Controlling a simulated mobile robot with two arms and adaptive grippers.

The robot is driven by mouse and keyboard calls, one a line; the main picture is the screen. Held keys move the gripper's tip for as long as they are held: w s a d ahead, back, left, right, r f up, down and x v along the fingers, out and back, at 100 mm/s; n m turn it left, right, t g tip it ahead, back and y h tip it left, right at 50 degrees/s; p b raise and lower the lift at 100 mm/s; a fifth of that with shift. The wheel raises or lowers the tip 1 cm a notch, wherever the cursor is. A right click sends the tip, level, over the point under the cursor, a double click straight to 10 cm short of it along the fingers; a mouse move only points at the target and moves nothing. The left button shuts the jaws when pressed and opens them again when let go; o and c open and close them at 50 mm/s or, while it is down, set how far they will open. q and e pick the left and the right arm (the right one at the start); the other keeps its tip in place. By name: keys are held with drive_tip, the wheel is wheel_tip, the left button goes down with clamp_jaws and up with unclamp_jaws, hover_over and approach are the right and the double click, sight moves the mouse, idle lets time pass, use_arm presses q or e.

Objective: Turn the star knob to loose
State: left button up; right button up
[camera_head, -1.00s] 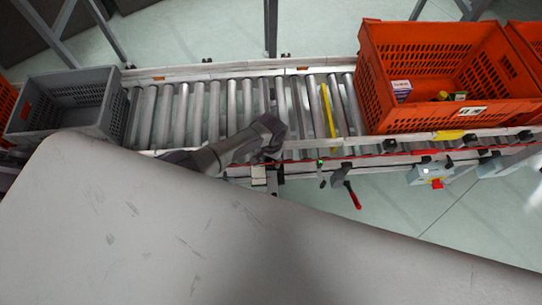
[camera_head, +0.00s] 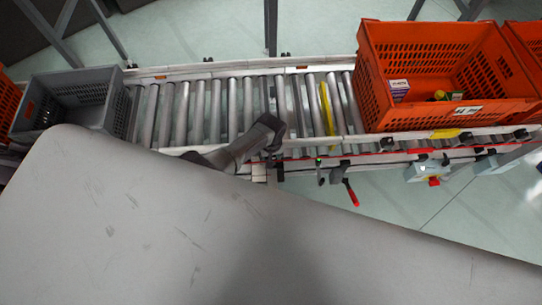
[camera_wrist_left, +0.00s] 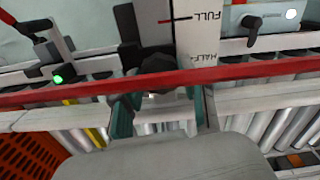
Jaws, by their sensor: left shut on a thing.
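The dark star knob (camera_wrist_left: 158,63) shows in the left wrist view, beside a white plate marked FULL and HALF (camera_wrist_left: 197,40). Its lower part is hidden behind the red rail and between the fingers. My left gripper (camera_wrist_left: 163,108) has its teal fingers on either side of the knob and is shut on it. In the head view my left gripper (camera_head: 272,150) is at the conveyor's near rail, and its dark wrist hides the knob there. My right gripper is in neither view.
The roller conveyor (camera_head: 205,110) runs across the head view. A grey crate (camera_head: 70,90) stands at its left end. An orange tote (camera_head: 400,115) with small boxes stands at right. A red-handled lever (camera_head: 350,190) hangs right of my gripper, and a grey control box (camera_head: 425,171) is farther right.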

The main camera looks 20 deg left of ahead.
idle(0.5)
use_arm(q)
drive_tip(key=o, duration=1.1)
drive_tip(key=shift+o, duration=0.2)
wheel_tip(320, 180, up, 12)
